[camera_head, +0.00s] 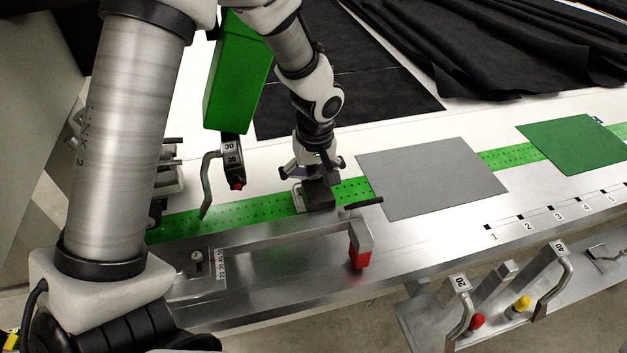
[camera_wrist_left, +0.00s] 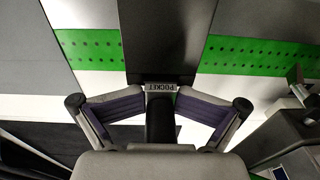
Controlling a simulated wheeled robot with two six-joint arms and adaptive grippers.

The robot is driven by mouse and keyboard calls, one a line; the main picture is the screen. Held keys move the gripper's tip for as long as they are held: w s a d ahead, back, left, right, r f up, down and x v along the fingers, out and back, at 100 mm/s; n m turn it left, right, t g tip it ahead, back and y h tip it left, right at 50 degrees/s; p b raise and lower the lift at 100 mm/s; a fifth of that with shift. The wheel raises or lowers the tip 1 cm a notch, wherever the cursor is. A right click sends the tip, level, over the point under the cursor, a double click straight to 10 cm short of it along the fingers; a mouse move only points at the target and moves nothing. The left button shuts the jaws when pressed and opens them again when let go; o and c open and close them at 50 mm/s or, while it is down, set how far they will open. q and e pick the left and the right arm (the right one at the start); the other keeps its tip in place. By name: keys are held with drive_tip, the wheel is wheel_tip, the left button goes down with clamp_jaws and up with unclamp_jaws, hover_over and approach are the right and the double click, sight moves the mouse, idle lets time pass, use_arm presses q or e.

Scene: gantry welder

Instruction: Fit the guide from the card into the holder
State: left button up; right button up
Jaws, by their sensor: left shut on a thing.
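My left gripper (camera_head: 318,168) points down over the green perforated strip. It is shut on the black grip of a dark block (camera_head: 318,196), which sits on or just above the strip. Guides labelled 20 (camera_head: 462,302) and 40 (camera_head: 555,282) stand on the front rack. I cannot tell which piece is the card or the holder. My right gripper is not in view.
A grey sheet (camera_head: 430,176) and a green sheet (camera_head: 575,144) lie on the table. A metal bracket with a red end (camera_head: 359,257) stands in front of the gripper. The green head (camera_head: 237,85) is close to my forearm. Black cloth (camera_head: 500,40) lies behind.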

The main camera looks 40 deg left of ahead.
use_arm(q)
drive_tip(key=shift+w+a+r+p, duration=0.1)
drive_tip(key=shift+w+r+p, duration=0.3)
drive_tip(key=shift+r, duration=0.2)
drive_tip(key=shift+c, duration=0.3)
drive_tip(key=shift+s, duration=0.1)
drive_tip(key=o, duration=1.8)
drive_tip(key=shift+a+f, duration=0.15)
drive_tip(key=shift+w+a+f, duration=0.3)
drive_tip(key=shift+w+a, duration=0.05)
drive_tip(key=shift+w, duration=0.1)
drive_tip(key=shift+s+d+r, duration=0.25)
drive_tip(key=shift+s+d, duration=0.05)
drive_tip(key=shift+s, duration=0.1)
drive_tip(key=shift+f, duration=0.1)
drive_tip(key=shift+w+a, duration=0.1)
drive_tip(key=shift+w, duration=0.05)
